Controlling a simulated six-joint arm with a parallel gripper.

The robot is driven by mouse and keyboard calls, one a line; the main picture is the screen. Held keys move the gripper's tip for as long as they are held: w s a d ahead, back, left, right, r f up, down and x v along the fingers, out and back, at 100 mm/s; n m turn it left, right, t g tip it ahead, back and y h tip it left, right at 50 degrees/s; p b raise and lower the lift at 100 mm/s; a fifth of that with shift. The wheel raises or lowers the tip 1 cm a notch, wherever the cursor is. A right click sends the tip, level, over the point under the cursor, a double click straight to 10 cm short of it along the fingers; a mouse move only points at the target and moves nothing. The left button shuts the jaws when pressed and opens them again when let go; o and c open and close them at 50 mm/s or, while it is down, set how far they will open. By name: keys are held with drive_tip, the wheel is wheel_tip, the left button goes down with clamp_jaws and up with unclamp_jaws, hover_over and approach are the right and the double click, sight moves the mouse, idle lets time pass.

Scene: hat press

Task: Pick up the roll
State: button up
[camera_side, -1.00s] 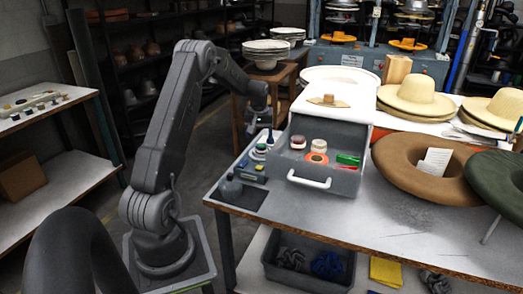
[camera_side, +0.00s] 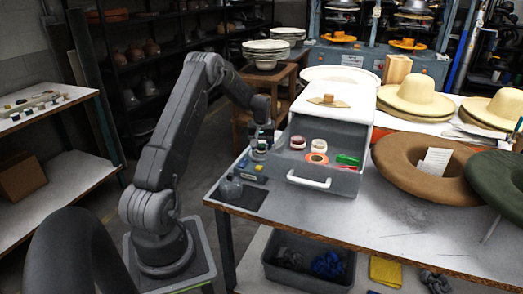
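An open grey drawer (camera_side: 345,182) with a white handle stands on the table. Inside it lie a dark red roll (camera_side: 297,142), a pale roll with a red edge (camera_side: 319,146) and a flat orange-red ring-shaped roll (camera_side: 317,158). A green item (camera_side: 347,160) lies to their right. Which roll the task means is unclear. My gripper (camera_side: 264,136) is low at the drawer's left side, outside it and apart from these rolls. Its fingers are too small and dark to tell open from shut.
Small items, including a blue-and-yellow one (camera_side: 251,169), stand on the table left of the drawer, close by my gripper. A brown hat (camera_side: 425,170) and straw hats (camera_side: 418,93) are at the right. The front tabletop is clear.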

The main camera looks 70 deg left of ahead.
drive_tip(key=c, duration=0.6)
